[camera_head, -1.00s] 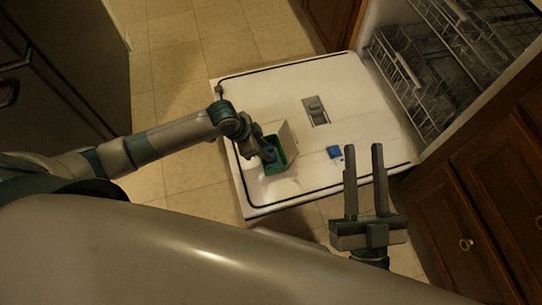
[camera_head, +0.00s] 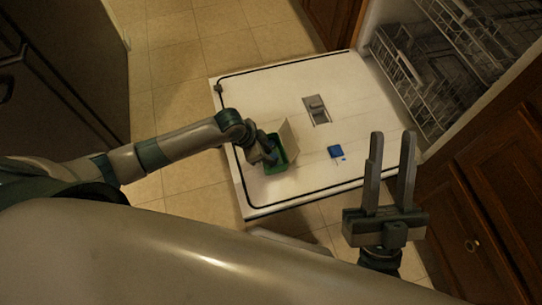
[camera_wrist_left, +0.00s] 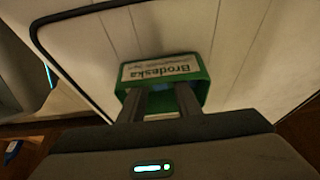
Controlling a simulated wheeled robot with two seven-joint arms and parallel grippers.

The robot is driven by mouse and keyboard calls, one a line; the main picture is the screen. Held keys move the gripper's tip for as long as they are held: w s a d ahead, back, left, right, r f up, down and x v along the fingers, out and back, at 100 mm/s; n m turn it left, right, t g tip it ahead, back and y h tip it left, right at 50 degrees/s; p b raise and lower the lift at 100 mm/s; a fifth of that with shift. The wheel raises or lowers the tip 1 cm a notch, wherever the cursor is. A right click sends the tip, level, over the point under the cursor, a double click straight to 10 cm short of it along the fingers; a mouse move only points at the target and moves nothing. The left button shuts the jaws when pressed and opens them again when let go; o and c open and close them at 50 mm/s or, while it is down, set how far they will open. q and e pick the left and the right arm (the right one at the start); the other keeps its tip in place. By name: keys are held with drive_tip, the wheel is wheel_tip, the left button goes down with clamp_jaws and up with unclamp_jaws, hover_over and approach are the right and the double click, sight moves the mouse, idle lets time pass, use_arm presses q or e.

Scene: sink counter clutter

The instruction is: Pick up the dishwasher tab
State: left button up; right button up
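A small blue block (camera_head: 335,151), which looks like the dishwasher tab, lies on the open dishwasher door (camera_head: 250,90). A green box (camera_head: 281,166) with a pale raised flap stands on the door to its left. My left gripper (camera_head: 268,154) is at the box. In the left wrist view its two fingers (camera_wrist_left: 160,103) are apart in front of or inside the green box (camera_wrist_left: 200,80), labelled "Brodeska"; nothing is clearly seen between them. My right gripper (camera_head: 391,150) is open and empty, to the right of the blue block and nearer the camera.
The door has a grey dispenser (camera_head: 317,110) in its middle. Wire racks (camera_head: 410,75) are behind to the right. Wooden cabinets (camera_head: 500,185) stand on the right, tiled floor lies left. The door between box and blue block is clear.

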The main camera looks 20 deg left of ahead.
use_arm(q)
drive_tip(key=shift+c, duration=0.6)
drive_tip(key=shift+w, duration=0.1)
clamp_jaws()
drive_tip(key=shift+r, duration=0.1)
